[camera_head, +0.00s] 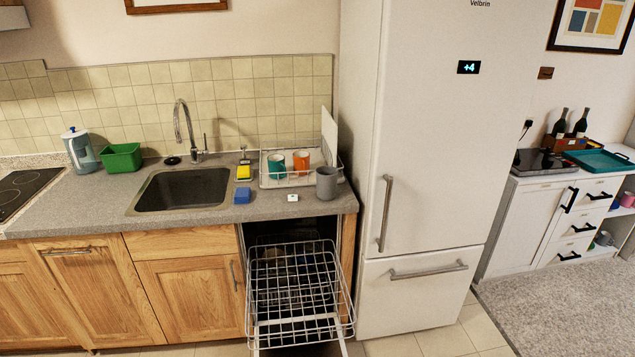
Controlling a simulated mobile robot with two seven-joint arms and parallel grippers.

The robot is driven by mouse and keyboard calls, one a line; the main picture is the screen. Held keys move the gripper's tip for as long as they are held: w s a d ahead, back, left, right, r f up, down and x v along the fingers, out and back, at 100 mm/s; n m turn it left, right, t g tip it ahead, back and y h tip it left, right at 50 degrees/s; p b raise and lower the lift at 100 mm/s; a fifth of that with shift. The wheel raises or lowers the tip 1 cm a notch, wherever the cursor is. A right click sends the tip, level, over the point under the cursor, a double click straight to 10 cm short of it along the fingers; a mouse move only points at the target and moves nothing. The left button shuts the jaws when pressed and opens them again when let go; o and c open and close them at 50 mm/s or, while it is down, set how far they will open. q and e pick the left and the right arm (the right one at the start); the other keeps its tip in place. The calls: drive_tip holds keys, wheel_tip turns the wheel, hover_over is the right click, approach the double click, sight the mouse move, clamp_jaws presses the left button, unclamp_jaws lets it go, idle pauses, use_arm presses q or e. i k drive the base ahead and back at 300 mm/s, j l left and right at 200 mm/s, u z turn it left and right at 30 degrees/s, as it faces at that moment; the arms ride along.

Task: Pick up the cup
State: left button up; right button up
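Several cups are in view. A grey cup (326,183) stands on the right end of the counter, in front of the dish rack (265,181). A teal cup (277,166) and an orange cup (301,162) are in the rack. Pink (627,199) and grey-blue (603,238) cup-like items sit small on shelves at the far right. The frame does not show which cup is meant. Neither of my grippers is in view.
An open dishwasher with its wire rack (295,285) pulled out juts in front of the counter (100,207) below the grey cup. The tall white fridge (440,150) stands right of it. A sink (180,190), yellow sponge (243,172) and blue block (242,196) are left.

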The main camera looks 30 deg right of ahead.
sight(327, 184)
drive_tip(key=l+u, duration=0.15)
drive_tip(key=u, duration=0.2)
drive_tip(key=l+u, duration=0.15)
drive_tip(key=u, duration=0.2)
drive_tip(key=k+l+u, duration=0.1)
drive_tip(key=u, duration=0.25)
drive_tip(key=k+l+u, duration=0.3)
drive_tip(key=l, duration=0.2)
drive_tip(key=k+l+u, duration=0.3)
drive_tip(key=l, duration=0.15)
drive_tip(key=k+l+u, duration=0.2)
drive_tip(key=k+l, duration=0.55)
